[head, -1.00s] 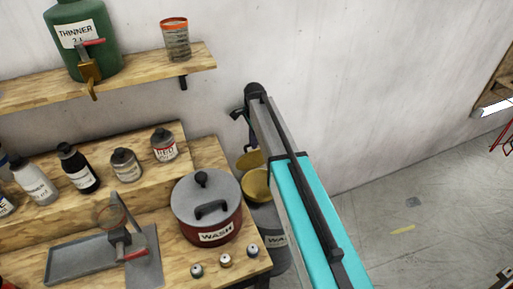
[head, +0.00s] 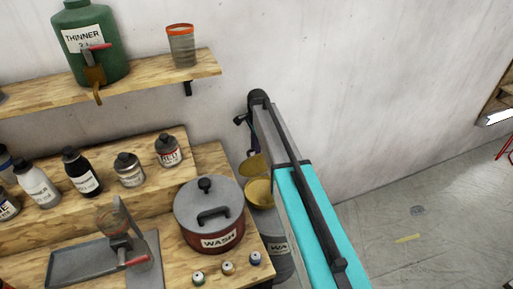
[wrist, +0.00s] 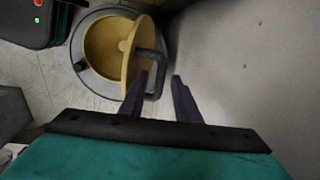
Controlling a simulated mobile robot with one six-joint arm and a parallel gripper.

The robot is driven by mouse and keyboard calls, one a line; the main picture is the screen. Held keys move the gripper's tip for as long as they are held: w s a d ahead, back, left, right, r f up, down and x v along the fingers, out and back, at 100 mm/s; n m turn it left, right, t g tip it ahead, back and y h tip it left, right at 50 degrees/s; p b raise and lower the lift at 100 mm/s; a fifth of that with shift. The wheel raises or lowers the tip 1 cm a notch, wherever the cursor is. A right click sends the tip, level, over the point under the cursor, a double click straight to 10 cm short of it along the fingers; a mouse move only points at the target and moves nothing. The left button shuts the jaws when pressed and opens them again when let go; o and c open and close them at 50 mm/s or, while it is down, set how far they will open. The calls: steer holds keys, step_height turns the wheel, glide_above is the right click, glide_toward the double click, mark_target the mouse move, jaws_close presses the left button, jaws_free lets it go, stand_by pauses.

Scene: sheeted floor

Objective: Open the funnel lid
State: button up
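The yellow funnel (wrist: 101,42) sits on a grey drum, and its bowl shows open in the wrist view. Its yellow lid (wrist: 131,62) stands raised, steeply tilted, at the right side of the bowl. A dark grey handle (wrist: 151,57) is on the lid's right face. My gripper (wrist: 159,75) is open, with its dark fingers apart beside the lid; the left fingertip is close to the lid and handle, and I cannot tell whether it touches. In the head view the funnel (head: 258,192) and lid (head: 252,167) show left of my arm, which partly hides the drum (head: 279,246).
A wooden bench holds a red wash pot (head: 218,238), several bottles and small jars. A shelf (head: 140,84) above carries a green thinner jug (head: 90,40) and an orange-rimmed cup (head: 181,48). A pale wall stands behind the arm. The floor (head: 420,215) at right is mostly clear.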

steer(key=shift+w+r, duration=0.1)
step_height(320, 180, up, 14)
steer(key=s+b, duration=0.1)
steer(key=b, duration=0.2)
steer(key=shift+d+f, duration=0.15)
steer(key=shift+f, duration=0.05)
stand_by(0.5)
